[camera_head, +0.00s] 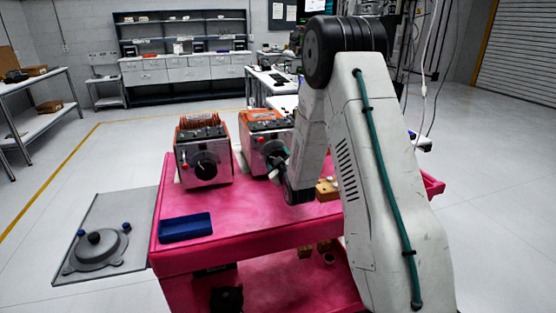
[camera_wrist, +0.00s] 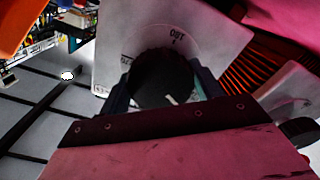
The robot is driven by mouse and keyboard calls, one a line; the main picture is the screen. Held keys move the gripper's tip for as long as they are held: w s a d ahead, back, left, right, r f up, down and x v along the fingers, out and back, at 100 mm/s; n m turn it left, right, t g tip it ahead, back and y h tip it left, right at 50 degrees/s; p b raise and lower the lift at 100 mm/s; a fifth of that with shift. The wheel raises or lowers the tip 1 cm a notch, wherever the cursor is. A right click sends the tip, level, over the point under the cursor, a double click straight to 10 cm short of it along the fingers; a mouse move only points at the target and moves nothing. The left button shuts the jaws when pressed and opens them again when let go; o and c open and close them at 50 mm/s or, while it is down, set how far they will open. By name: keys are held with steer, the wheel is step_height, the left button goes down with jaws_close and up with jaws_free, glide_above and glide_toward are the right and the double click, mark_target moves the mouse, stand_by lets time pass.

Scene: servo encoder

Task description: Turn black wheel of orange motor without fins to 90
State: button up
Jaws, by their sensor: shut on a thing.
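The orange motor without fins (camera_head: 258,125) stands on the pink cart, right of the finned motor. In the wrist view its pale front plate (camera_wrist: 215,45) carries an "OUT" label and other small marks. Its black wheel (camera_wrist: 164,76) fills the middle of that view, with a small white mark near its lower edge. My gripper (camera_head: 278,161) is at this wheel, its two fingers on the wheel's left and right sides, shut on it. In the head view my gripper and arm partly cover the wheel. I cannot read its angle.
The finned orange motor (camera_head: 203,150) with its own black wheel stands close on the left. A blue tray (camera_head: 185,228) lies at the front left of the pink cart (camera_head: 240,235). The cart's front middle is clear.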

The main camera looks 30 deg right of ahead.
steer(key=n, duration=0.5)
stand_by(0.5)
steer(key=o, duration=1)
steer(key=shift+s, duration=0.1)
steer(key=v, duration=0.7)
steer(key=shift+s, duration=0.35)
steer(key=shift+a+r, duration=0.1)
steer(key=shift+a, duration=0.05)
